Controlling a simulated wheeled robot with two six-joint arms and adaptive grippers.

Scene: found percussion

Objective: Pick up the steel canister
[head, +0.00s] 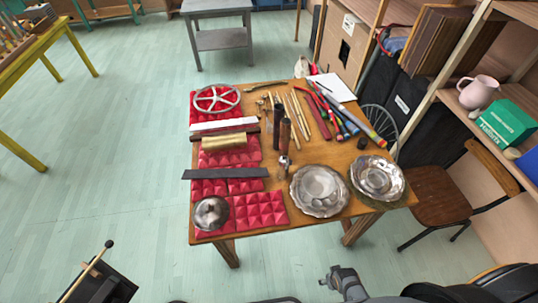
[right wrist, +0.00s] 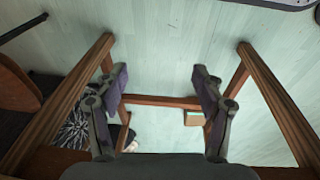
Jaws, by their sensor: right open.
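A round, shiny steel vessel (head: 211,213), which looks like the steel canister, sits on red pyramid foam at the near left corner of the wooden table (head: 334,227). My right gripper (head: 340,274) shows at the bottom of the head view, in front of the table and well to the right of the canister. In the right wrist view my right gripper (right wrist: 160,75) has its two fingers wide apart, with nothing between them. The canister does not show in that view. My left gripper is not in view.
Two shiny metal dishes (head: 319,190) (head: 377,178) lie right of the canister. A dark bar (head: 225,173) lies behind it. Dark cylinders, sticks and a spoked wheel (head: 216,98) fill the back. A wooden chair (head: 440,195) stands right. Table legs (right wrist: 245,60) frame the wrist view.

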